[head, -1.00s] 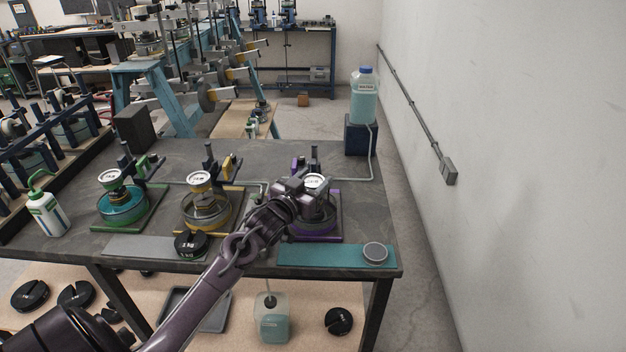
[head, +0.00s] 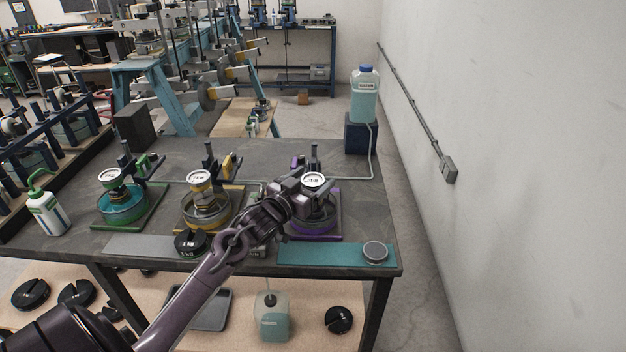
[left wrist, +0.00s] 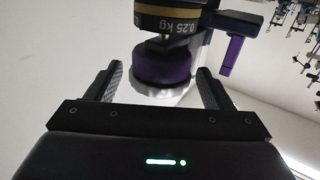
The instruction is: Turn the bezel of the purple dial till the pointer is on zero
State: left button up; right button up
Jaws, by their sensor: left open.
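The purple dial's white face (head: 314,180) shows at the top of the rightmost device on the bench. Its pointer and scale are too small to read. My left gripper (head: 303,192) is open just left of and in front of this device and hides part of it. In the left wrist view my gripper (left wrist: 156,84) has its fingers apart, with a round purple part (left wrist: 165,66) beyond and between them. I cannot tell whether this part is the bezel, and no contact shows. A black and gold 0.25 kg weight (left wrist: 172,20) adjoins it. My right gripper is not in view.
Similar yellow (head: 207,210) and green (head: 122,205) devices stand to the left. A black weight (head: 190,243) sits near the front edge. A teal mat (head: 320,255) with a round grey disc (head: 375,251) lies at front right. A water bottle (head: 364,95) stands behind right.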

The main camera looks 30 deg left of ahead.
aim_at(306, 185)
pick_arm(q)
jog(key=s+b, duration=0.1)
jog(key=s, duration=0.6)
jog(key=shift+a, duration=0.1)
dwell(0.4)
